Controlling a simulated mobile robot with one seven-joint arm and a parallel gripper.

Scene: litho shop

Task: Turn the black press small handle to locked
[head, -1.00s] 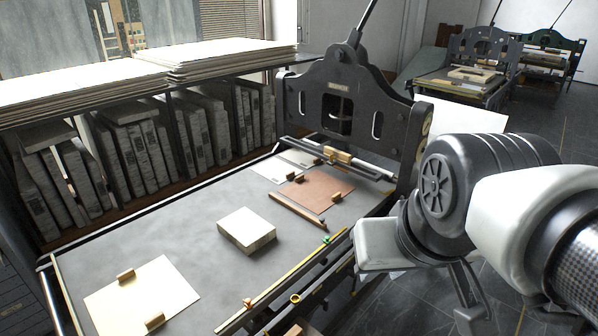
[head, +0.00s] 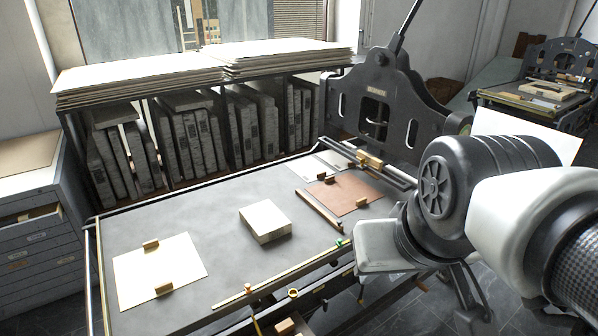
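The black press (head: 345,90) stands at the centre, with a dark upright frame at the far end of its long grey bed (head: 190,230). A long thin black lever (head: 407,25) rises from the top of the frame, tilted to the right. A small dark handle-like part (head: 376,122) shows in the frame's opening; I cannot tell whether it is the small handle or how it is set. My gripper (head: 468,300) hangs low at the lower right, in front of the press's near right side and apart from the frame. Its fingertips are unclear, and I see nothing held.
A pale block (head: 265,220), a cream sheet (head: 160,270) and a brown plate (head: 342,192) lie on the bed. A shelf of stone slabs (head: 185,140) runs behind it. A grey drawer cabinet (head: 38,245) stands left. Another press (head: 535,95) stands back right, with some floor between.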

